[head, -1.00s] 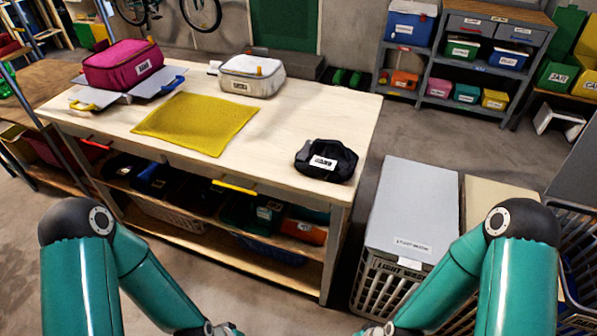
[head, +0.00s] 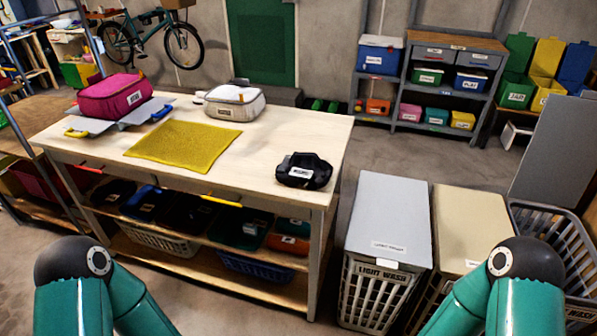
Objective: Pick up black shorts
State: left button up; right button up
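A crumpled black cloth item (head: 304,170) with a white label lies on the right end of the wooden table (head: 265,150). It looks like the black shorts, but its folded shape makes this hard to confirm and the label is too small to read. My two teal arms show at the bottom left and bottom right of the head view. Both grippers are below the picture edge and out of view. Nothing touches the black item.
A yellow mat (head: 183,146), a pink bag (head: 115,97) and a white bag (head: 235,101) are on the table. A lidded light-wash hamper (head: 388,225) and a beige-lidded hamper (head: 464,222) stand right of it. Grey shelves (head: 448,80) stand behind, with bare floor between.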

aim_at(300, 167)
jog(key=z, duration=0.05)
jog(key=i, duration=0.9)
jog(key=u, duration=0.2)
jog(key=k, duration=0.9)
jog(key=z, duration=0.15)
jog(key=i, duration=1.25)
